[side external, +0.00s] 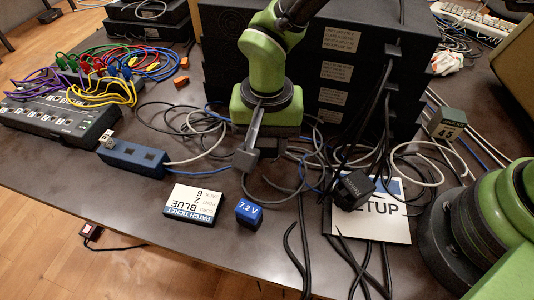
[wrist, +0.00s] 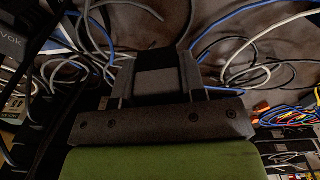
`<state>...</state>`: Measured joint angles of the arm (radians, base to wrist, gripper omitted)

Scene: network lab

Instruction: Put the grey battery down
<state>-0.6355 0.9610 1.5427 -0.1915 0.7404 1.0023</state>
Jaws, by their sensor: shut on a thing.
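My gripper (side external: 257,154) is low over the cables at the middle of the table in the side view, pointing down. Its jaws are shut on a dark grey block, the grey battery (wrist: 155,82), which shows between the fingers in the wrist view. In the side view the fingers hide most of the battery. I cannot tell whether its underside touches the table or the cables.
A blue 7.2 V battery (side external: 249,212) and a patch ticket box (side external: 193,203) stand in front. A blue device (side external: 131,157) is at left. A black cube (side external: 354,189) sits on the SETUP sheet (side external: 372,224). Loose cables and a black rack (side external: 325,65) crowd the gripper.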

